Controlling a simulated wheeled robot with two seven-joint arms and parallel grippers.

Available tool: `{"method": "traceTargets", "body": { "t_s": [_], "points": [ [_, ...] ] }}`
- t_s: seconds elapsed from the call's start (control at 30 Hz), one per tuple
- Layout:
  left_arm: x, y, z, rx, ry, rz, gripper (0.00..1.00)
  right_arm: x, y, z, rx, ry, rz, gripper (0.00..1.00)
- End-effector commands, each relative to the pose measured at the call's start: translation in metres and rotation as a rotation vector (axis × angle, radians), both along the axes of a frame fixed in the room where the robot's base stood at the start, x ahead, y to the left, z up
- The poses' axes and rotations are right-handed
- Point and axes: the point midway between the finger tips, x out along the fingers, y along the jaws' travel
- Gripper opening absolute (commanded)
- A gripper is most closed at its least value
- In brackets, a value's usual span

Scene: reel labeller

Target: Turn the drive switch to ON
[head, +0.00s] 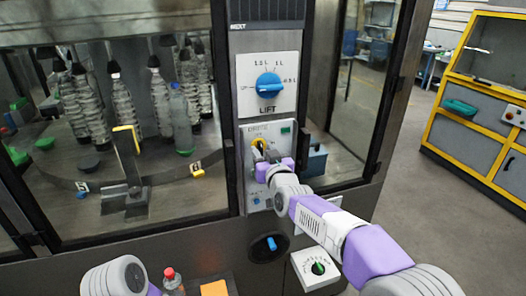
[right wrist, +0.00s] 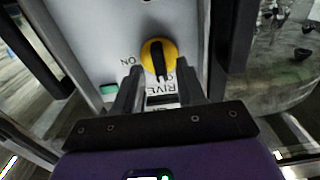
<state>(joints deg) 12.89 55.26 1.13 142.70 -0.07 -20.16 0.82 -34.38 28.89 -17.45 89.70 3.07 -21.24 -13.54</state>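The drive switch (head: 258,143) is a yellow disc with a black handle on the grey panel below the big blue LIFT knob. In the right wrist view the drive switch (right wrist: 148,50) lies just past and between my fingertips, its handle nearly upright in the picture and slightly tilted. An upside-down ON mark (right wrist: 129,60) stands to the left of the disc there; the handle does not line up with it. My right gripper (right wrist: 160,70) is open around the handle's near end; I cannot tell whether it touches. In the head view my right gripper (head: 263,156) partly covers the switch.
The blue LIFT knob (head: 269,85) is above on a white plate. A green button (right wrist: 109,89) sits on the switch panel. A black-rimmed blue knob (head: 270,244) and a green-black dial (head: 318,268) are lower. Glass windows flank the panel. A red-capped bottle (head: 172,281) stands at the bottom.

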Motion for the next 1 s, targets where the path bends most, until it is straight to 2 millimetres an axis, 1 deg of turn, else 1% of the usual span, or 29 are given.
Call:
{"method": "traceTargets", "body": {
  "t_s": [0.13, 0.4, 0.57, 0.6, 0.67, 1.0],
  "points": [
    [-0.0001, -0.0001, 0.0008, 0.000, 0.000, 0.000, 0.00, 0.0065, 0.0018, -0.0006, 0.000, 0.001, 0.000, 0.39],
    [-0.0001, 0.0000, 0.0006, 0.000, 0.000, 0.000, 0.00, 0.0070, 0.0023, -0.0009, 0.001, 0.001, 0.000, 0.39],
    [-0.0001, 0.0000, 0.0006, 0.000, 0.000, 0.000, 0.00, 0.0069, 0.0023, -0.0008, 0.001, 0.001, 0.000, 0.15],
    [-0.0001, 0.0000, 0.0006, 0.000, 0.000, 0.000, 0.00, 0.0069, 0.0023, -0.0008, 0.001, 0.001, 0.000, 0.09],
    [-0.0001, 0.0000, 0.0006, 0.000, 0.000, 0.000, 0.00, 0.0069, 0.0023, -0.0008, 0.001, 0.001, 0.000, 0.00],
    [0.0000, 0.0000, -0.0011, 0.000, 0.000, 0.000, 0.00, 0.0068, 0.0022, -0.0010, 0.020, 0.006, 0.001, 0.00]
  ]
}}
